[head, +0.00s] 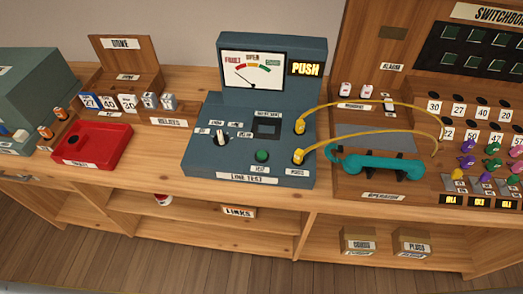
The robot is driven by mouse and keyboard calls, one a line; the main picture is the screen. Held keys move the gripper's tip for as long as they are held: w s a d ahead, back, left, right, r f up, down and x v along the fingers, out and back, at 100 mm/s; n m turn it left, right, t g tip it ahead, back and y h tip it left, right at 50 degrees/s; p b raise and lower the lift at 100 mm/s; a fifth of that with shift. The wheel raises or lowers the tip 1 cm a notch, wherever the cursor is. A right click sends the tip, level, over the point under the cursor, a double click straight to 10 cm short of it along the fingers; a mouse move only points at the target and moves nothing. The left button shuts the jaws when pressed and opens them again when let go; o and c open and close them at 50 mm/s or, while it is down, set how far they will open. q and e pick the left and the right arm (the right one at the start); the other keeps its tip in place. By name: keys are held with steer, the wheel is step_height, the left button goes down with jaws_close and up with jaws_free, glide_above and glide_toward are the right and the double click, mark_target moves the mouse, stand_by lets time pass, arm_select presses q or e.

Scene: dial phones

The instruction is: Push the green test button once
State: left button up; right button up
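The green test button (262,156) sits on the sloped top of the blue-grey line test box (205,165), near its front edge. The box's upright back holds a dial meter (253,70) with its needle toward the left side. A lit "PUSH" sign (306,69) is to the right of the meter. Two yellow plugs, an upper one (300,125) and a lower one (298,156), stand at the right side of the box with yellow cords running to the right. Neither of my grippers is in view.
A teal handset (375,165) lies right of the box, under the yellow cords. A red tray (100,146) and numbered blocks (108,102) are on the left. The switchboard (480,50) rises at right. The wooden counter's front edge is clear before the test box.

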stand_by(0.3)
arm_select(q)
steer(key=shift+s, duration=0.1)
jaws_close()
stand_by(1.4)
